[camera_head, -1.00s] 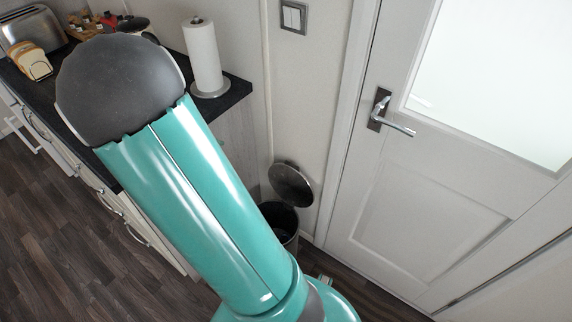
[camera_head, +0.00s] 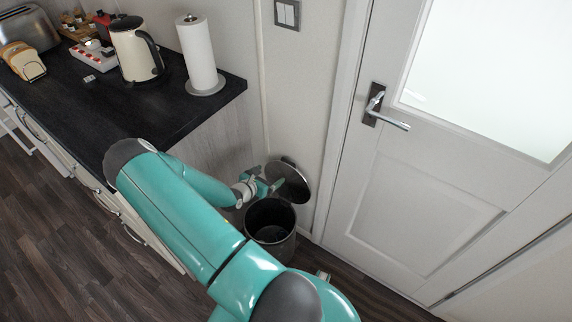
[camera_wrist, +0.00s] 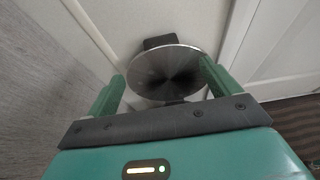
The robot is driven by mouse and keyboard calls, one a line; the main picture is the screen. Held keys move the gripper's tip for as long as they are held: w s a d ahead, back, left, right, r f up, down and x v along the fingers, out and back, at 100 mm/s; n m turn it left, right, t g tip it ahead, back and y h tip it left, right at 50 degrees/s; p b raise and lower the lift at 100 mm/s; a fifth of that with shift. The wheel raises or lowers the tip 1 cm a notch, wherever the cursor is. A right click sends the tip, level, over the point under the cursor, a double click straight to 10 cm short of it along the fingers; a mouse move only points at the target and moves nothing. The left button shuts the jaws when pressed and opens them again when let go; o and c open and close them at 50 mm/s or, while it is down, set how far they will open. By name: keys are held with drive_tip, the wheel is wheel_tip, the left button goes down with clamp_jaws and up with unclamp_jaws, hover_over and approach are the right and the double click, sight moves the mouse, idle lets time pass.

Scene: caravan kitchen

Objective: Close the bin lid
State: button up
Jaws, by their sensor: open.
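The bin (camera_head: 270,222) is a dark round bin on the floor between the counter end and the door, with its opening facing up. Its round metallic lid (camera_head: 290,180) stands raised at the back, near the wall. My gripper (camera_head: 265,187) is beside the lid's left side, above the back left of the bin's rim. In the wrist view the lid (camera_wrist: 168,75) lies ahead, between the two green fingers of my open gripper (camera_wrist: 160,85). Whether a finger touches the lid I cannot tell.
The dark counter (camera_head: 110,110) holds a kettle (camera_head: 137,50), a paper towel roll (camera_head: 199,55) and a toaster (camera_head: 28,30). Its end panel is close to the left of the bin. A closed white door (camera_head: 430,190) stands to the right.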

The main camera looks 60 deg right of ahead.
sight(288, 163)
drive_tip(key=x, duration=1.3)
drive_tip(key=c, duration=1.3)
drive_tip(key=shift+w, duration=0.1)
